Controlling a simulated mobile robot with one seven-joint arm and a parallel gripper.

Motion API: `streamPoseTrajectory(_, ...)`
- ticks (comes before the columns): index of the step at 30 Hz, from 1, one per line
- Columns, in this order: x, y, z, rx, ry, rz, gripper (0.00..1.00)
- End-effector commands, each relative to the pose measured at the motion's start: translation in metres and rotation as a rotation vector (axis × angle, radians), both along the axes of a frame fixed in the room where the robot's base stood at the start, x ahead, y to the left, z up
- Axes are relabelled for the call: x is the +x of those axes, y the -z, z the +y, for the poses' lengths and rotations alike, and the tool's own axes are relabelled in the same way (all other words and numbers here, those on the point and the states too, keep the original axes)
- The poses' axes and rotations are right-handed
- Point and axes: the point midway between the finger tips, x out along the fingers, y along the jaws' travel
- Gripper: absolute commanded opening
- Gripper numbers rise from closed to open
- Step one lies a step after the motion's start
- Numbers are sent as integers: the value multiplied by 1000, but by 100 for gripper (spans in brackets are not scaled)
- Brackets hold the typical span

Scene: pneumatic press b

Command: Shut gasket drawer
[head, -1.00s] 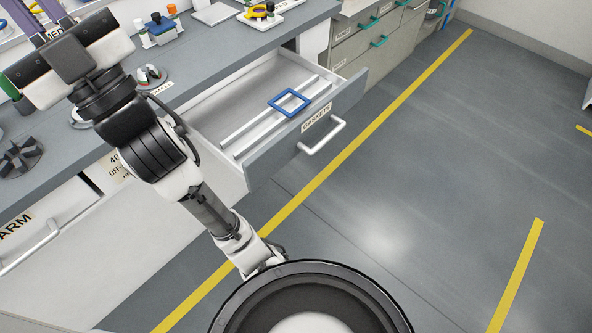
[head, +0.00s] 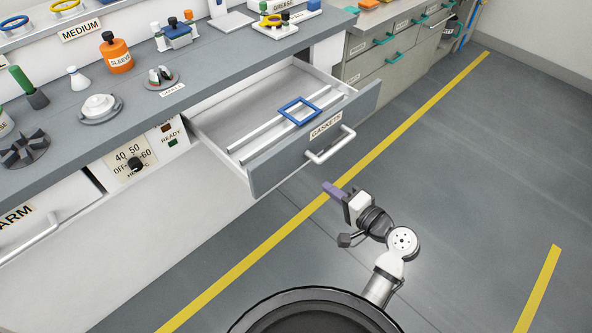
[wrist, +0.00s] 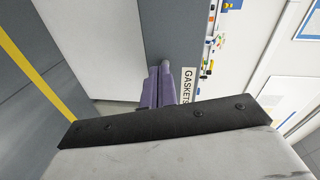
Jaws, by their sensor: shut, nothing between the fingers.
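The gasket drawer (head: 262,170) stands pulled out from under the counter in the head view, with a GASKETS label and a white bar handle (head: 330,146) on its grey front. A blue square gasket (head: 299,110) lies inside across the white rails. My gripper (head: 328,187), with purple fingers, is in front of the drawer, below and a little right of the handle. In the wrist view my shut, empty fingers (wrist: 160,82) point toward the grey drawer front (wrist: 176,30) beside the label. I cannot tell whether they touch it.
The counter (head: 215,62) holds an orange SLEEVE bottle (head: 116,54) and several small parts. Left of the drawer are a dial panel (head: 133,162) and the ARM drawer's handle (head: 30,240). The floor right of the drawer is clear, with yellow lines.

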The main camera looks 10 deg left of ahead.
Motion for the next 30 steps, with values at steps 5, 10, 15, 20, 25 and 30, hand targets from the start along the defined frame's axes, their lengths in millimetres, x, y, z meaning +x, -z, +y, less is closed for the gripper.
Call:
streamPoseTrajectory(5, -30, 4, -12, 177, -31, 44, 0)
streamPoseTrajectory(10, -32, 1, -10, 216, -39, 47, 0)
streamPoseTrajectory(15, -17, -1, 12, 215, -42, 47, 0)
streamPoseTrajectory(20, 4, -1, 41, 215, -42, 46, 0)
streamPoseTrajectory(25, 25, -1, 69, 214, -41, 47, 0)
streamPoseTrajectory(30, 40, -1, 89, 213, -39, 46, 0)
